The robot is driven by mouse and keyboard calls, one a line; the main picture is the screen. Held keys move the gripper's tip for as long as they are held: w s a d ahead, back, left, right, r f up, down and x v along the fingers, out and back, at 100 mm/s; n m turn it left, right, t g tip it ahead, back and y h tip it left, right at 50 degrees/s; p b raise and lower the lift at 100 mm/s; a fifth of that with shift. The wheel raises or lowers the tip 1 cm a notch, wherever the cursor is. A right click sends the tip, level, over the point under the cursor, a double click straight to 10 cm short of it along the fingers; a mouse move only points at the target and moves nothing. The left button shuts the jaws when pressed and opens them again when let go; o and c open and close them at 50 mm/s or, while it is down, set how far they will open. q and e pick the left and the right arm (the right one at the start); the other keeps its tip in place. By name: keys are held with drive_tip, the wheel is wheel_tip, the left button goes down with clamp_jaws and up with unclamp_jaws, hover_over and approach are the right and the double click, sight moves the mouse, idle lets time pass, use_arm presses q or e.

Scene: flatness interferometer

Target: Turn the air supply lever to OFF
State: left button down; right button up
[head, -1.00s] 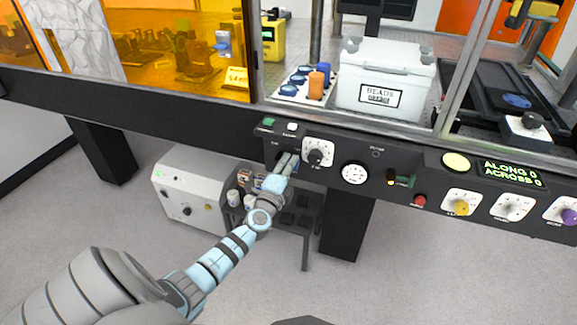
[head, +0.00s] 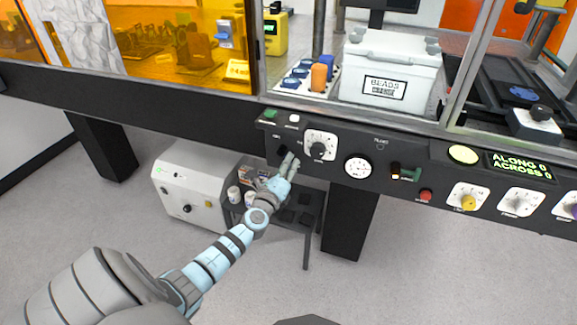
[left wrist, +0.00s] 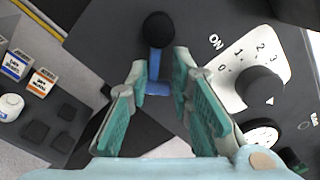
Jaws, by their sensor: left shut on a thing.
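The air supply lever (left wrist: 155,62) shows in the left wrist view as a blue stem with a round black knob, on the dark front panel. The stem points up in that picture, and a white ON label stands to its right. An OFF label is not readable. My left gripper (left wrist: 160,75) has its teal-padded fingers on either side of the stem, below the knob, and is shut on it. In the head view my left gripper (head: 292,160) is at the panel's left end and largely hides the lever. My right gripper is not in view.
A numbered dial with a black knob (head: 318,149) sits just right of the lever. A round gauge (head: 357,168) and a red button (head: 425,195) are further right. Below the panel, a small table (head: 305,222) holds tins beside a white cabinet (head: 190,185).

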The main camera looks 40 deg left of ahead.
use_arm(q)
drive_tip(key=m, duration=0.3)
drive_tip(key=a+f+m, duration=0.1)
drive_tip(key=m, duration=0.2)
drive_tip(key=s+a+m+b, duration=0.1)
drive_tip(key=m, duration=0.2)
drive_tip(key=shift+a+f+m, duration=0.15)
drive_tip(key=shift+f+m, duration=0.15)
drive_tip(key=shift+f, duration=0.05)
drive_tip(key=shift+a+r, duration=0.15)
drive_tip(key=c, duration=1.7)
unclamp_jaws()
drive_tip(key=o, duration=0.6)
drive_tip(key=shift+s+a, duration=0.15)
drive_tip(key=shift+a, duration=0.2)
approach(281, 158)
drive_tip(key=d+v, duration=0.1)
drive_tip(key=v, duration=0.6)
drive_tip(key=shift+w+a, duration=0.25)
drive_tip(key=shift+w, duration=0.15)
